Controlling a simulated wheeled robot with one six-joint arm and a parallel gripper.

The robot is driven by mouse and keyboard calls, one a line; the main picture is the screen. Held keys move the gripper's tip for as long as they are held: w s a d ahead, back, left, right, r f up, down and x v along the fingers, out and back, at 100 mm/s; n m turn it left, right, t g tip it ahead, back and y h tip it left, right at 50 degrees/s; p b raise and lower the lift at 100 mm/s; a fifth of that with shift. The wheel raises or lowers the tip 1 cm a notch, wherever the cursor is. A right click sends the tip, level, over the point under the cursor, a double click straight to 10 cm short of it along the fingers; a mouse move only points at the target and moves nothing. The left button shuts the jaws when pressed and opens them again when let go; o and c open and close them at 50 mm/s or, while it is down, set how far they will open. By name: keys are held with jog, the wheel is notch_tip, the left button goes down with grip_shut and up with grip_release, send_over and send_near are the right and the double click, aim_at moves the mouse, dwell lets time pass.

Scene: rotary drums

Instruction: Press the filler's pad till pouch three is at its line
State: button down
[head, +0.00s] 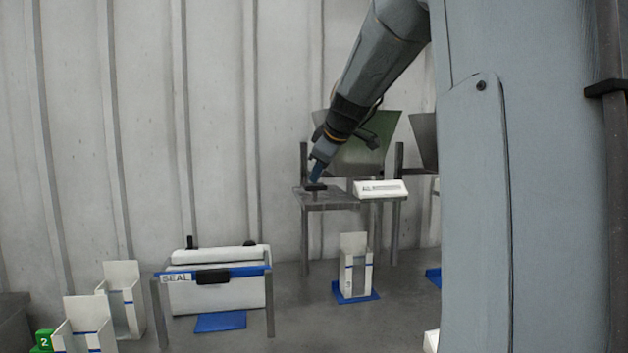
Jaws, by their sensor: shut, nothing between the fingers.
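The filler has a grey-green hopper (372,142) on a dark metal stand (303,232). A dark pad (315,187) sits on the stand's left shelf. My gripper (317,177) points down at the pad, shut and empty, its tips at or just above the pad; I cannot tell if they touch. An open white pouch (355,247) with a grey clear front and a blue line stands upright on a blue base (354,299) below the filler. No number shows on it, and its fill level is too small to read.
A white box with a display (380,188) sits right of the pad. A sealer marked SEAL (232,254) stands at left, with a blue mat (220,322) under it. Two open white pouches (123,290) (85,318) and a green 2 marker (43,342) are farther left.

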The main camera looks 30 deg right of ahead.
aim_at(317, 185)
jog(key=shift+f+b, duration=0.4)
jog(key=shift+f, duration=0.1)
dwell(0.3)
jog(key=shift+r, duration=0.1)
jog(key=shift+r+p, duration=1.3)
jog(key=shift+r, duration=0.7)
jog(key=shift+r, duration=0.1)
notch_tip(317, 185, up, 5)
jog(key=p, duration=0.3)
jog(key=shift+a, duration=0.1)
